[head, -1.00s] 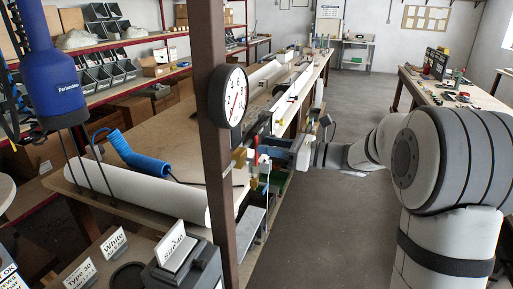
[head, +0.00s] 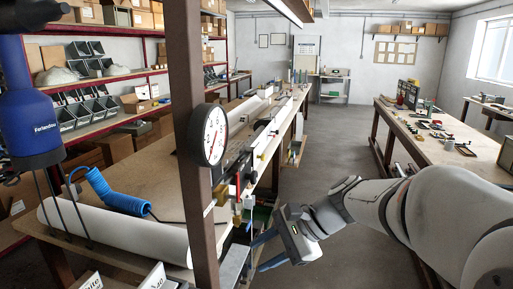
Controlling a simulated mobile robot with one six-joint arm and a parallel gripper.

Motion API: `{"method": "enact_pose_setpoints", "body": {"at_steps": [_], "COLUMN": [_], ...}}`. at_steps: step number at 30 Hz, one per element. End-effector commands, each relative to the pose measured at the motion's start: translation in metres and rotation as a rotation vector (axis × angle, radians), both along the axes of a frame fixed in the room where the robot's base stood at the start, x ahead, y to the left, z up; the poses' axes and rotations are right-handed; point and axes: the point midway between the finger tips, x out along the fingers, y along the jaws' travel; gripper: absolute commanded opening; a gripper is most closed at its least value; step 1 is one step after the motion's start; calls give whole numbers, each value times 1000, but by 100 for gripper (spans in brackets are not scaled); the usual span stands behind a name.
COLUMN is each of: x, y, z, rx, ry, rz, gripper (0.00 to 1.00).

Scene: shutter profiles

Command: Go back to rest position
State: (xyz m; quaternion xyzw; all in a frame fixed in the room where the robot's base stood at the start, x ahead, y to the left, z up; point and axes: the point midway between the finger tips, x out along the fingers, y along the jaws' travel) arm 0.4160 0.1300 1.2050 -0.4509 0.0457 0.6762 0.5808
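My gripper (head: 256,256) shows in the head view at the lower middle, just right of the long workbench's near edge. Its two blue fingers are spread apart and point left toward the bench. I see nothing between them. My grey and white arm reaches in from the right edge, bent at the wrist. The bench (head: 160,151) bears long profiles and fittings along its right side. A brown post (head: 186,90) with a round dial gauge (head: 212,135) stands in front of it.
A white roll (head: 115,229) and a blue coiled hose (head: 118,196) lie on the bench. A blue Ferlandino container (head: 40,110) hangs at the left. A second table (head: 465,160) with tools stands at the right. The grey aisle floor (head: 340,155) between the tables is clear.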

Motion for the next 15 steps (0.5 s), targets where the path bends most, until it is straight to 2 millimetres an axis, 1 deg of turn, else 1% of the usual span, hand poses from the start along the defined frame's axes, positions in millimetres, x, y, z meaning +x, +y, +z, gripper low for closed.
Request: {"method": "enact_pose_setpoints", "body": {"at_steps": [1,3,5,6,10,12,15], "x": [-21,-47,-65,-76,-102,-110,-116], "y": [-10,-28,-46,-59,-94,-109,-123], "z": [-8,-21,-30,-36,-47,-50,-51], "rx": [-107,-266,-400,-486,-724,-820,-910], "ry": [-77,-182,-272,-327,-473,-527,-576], "rz": [74,194,301,374,596,691,785], "gripper": [36,36,36,36,36,36,36]}}
